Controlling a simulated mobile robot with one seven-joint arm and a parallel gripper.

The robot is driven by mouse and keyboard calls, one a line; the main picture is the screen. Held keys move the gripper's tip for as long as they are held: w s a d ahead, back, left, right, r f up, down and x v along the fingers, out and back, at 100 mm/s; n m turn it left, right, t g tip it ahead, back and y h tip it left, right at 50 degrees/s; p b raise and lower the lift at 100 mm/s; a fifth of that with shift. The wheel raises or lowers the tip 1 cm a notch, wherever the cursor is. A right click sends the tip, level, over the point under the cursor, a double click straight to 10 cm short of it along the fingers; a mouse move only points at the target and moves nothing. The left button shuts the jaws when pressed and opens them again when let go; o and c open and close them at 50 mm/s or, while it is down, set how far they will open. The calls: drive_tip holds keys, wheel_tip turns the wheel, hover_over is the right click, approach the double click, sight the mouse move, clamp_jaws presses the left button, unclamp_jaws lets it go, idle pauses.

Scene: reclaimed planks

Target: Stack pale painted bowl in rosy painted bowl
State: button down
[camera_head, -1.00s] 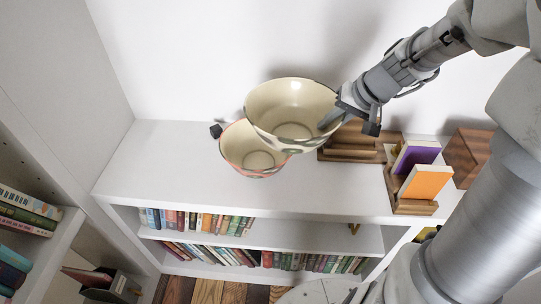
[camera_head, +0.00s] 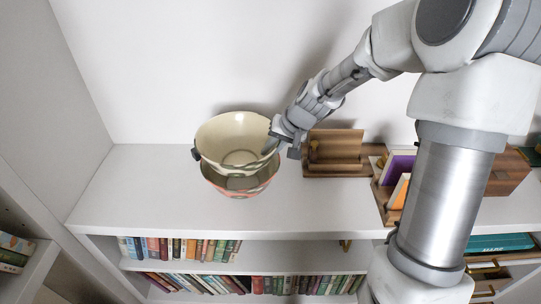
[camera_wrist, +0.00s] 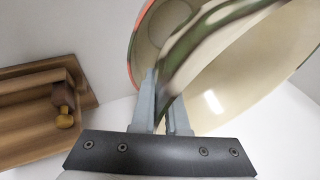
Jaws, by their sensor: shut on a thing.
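The pale painted bowl (camera_head: 232,130) is cream inside, with a green-patterned outside. My gripper (camera_head: 271,147) is shut on its right rim; in the wrist view the fingers (camera_wrist: 166,105) pinch the wall of the pale bowl (camera_wrist: 245,75). The rosy painted bowl (camera_head: 240,191), with a pink rim, stands on the white shelf top. The pale bowl is directly above it, its lower part overlapping the rosy bowl's opening. I cannot tell whether the two touch. The rosy bowl's rim (camera_wrist: 135,50) also shows behind the pale bowl in the wrist view.
A wooden stand (camera_head: 334,167) is right of the bowls; it also shows in the wrist view (camera_wrist: 35,105). Farther right are a wooden holder with a purple book (camera_head: 397,166) and a wooden box (camera_head: 508,174). The white shelf top (camera_head: 130,190) is clear at left and front.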

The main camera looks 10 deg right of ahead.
drive_tip(key=shift+f, duration=0.6)
drive_tip(key=shift+f, duration=0.15)
drive_tip(key=shift+f+b, duration=0.5)
drive_tip(key=shift+b, duration=0.1)
drive_tip(key=c, duration=1.2)
unclamp_jaws()
drive_tip(key=shift+r, duration=0.1)
drive_tip(key=shift+r+p, duration=0.3)
drive_tip(key=shift+p, duration=0.1)
drive_tip(key=p+v, duration=0.3)
drive_tip(key=v, duration=0.9)
drive_tip(key=shift+r, duration=0.2)
